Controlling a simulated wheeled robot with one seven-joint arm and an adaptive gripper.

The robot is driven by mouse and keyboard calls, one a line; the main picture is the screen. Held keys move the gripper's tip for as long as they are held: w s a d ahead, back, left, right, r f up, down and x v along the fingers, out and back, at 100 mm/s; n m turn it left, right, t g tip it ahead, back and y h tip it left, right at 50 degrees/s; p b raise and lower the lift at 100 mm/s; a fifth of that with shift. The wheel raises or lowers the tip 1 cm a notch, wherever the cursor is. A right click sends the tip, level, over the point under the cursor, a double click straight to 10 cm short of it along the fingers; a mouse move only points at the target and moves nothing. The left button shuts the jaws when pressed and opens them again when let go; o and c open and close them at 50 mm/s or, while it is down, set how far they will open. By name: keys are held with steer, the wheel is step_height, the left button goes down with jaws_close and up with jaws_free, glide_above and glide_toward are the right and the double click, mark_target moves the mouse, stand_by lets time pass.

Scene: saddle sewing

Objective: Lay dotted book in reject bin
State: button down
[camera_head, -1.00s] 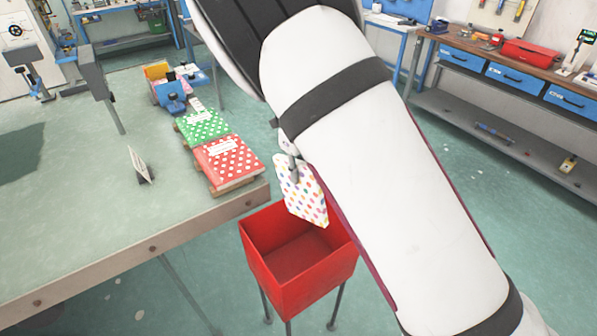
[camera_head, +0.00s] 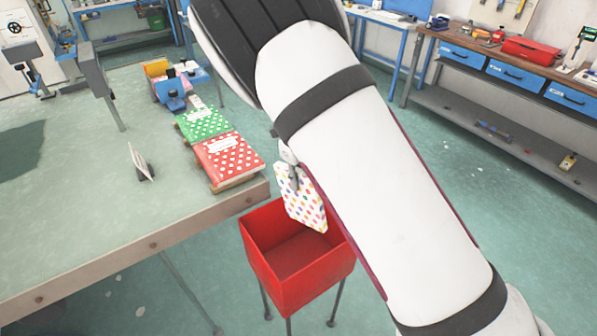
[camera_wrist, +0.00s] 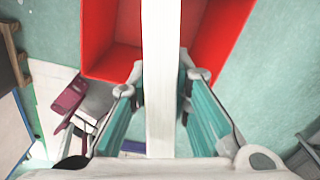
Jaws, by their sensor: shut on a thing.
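The dotted book (camera_head: 302,202) is white with multicoloured dots. It hangs from my gripper (camera_head: 291,178) over the red bin (camera_head: 299,279), its lower end near the rim level. In the wrist view the book's pale edge (camera_wrist: 158,75) runs between the two fingers of my gripper (camera_wrist: 160,85), which are shut on it. The open red bin (camera_wrist: 113,62) lies below it there. The bin stands on thin legs beside the table's corner. My arm hides part of the bin's right side and most of the gripper in the head view.
A red dotted book (camera_head: 227,158) and a green dotted book (camera_head: 202,123) lie on the table (camera_head: 90,235) left of the bin. A small card stand (camera_head: 141,163) is on the table. A workbench (camera_head: 505,60) with blue drawers stands at the back right.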

mark_target(299, 210)
steer(key=shift+f+b, duration=1.15)
steer(key=shift+f, duration=5.5)
step_height(299, 210, down, 11)
steer(key=b, duration=0.3)
steer(key=shift+r, duration=0.1)
steer(key=c, duration=1.4)
jaws_free()
steer(key=shift+o, duration=0.3)
steer(key=o, duration=0.5)
steer(key=shift+o, duration=0.2)
